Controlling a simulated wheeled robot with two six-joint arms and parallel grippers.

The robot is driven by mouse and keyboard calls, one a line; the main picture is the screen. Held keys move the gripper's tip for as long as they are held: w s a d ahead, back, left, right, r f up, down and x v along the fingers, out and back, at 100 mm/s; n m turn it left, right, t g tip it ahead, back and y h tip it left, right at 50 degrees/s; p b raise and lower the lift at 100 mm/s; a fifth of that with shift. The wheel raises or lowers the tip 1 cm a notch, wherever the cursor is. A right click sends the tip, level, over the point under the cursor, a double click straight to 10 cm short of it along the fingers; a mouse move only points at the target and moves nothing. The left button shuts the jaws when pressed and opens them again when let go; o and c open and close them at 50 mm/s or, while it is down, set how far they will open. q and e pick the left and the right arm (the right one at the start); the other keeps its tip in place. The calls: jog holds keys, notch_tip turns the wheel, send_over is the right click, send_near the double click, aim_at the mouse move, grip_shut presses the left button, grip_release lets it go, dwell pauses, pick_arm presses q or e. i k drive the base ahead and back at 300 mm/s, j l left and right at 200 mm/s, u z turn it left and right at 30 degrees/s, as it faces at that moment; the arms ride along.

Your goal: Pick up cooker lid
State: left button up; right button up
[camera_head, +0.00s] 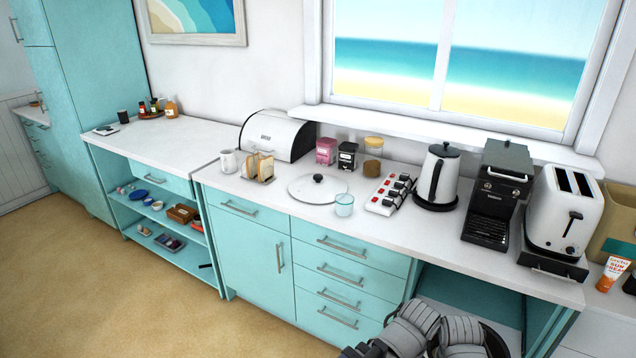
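Grey and black jointed parts of my arms (430,330) show at the bottom, right of centre, below the counter. No gripper fingertips can be made out there, and nothing of mine touches the lid.
A pale blue glass (344,205) stands close to the lid's right. A toast rack (258,168) is on its left, with a white bread bin (277,135) behind. A power strip (391,193), kettle (438,178), coffee machine (497,190) and toaster (560,212) stand to the right.

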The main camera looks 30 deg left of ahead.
aim_at(316, 188)
jog(key=i+j+z, duration=0.1)
jog(key=j, duration=0.5)
jog(key=i+j+z, duration=0.15)
jog(key=j, duration=0.5)
jog(key=i+j+z, duration=0.1)
jog(key=j, duration=0.5)
jog(key=i+j+z, duration=0.1)
jog(key=j, duration=0.55)
jog(key=i, duration=0.1)
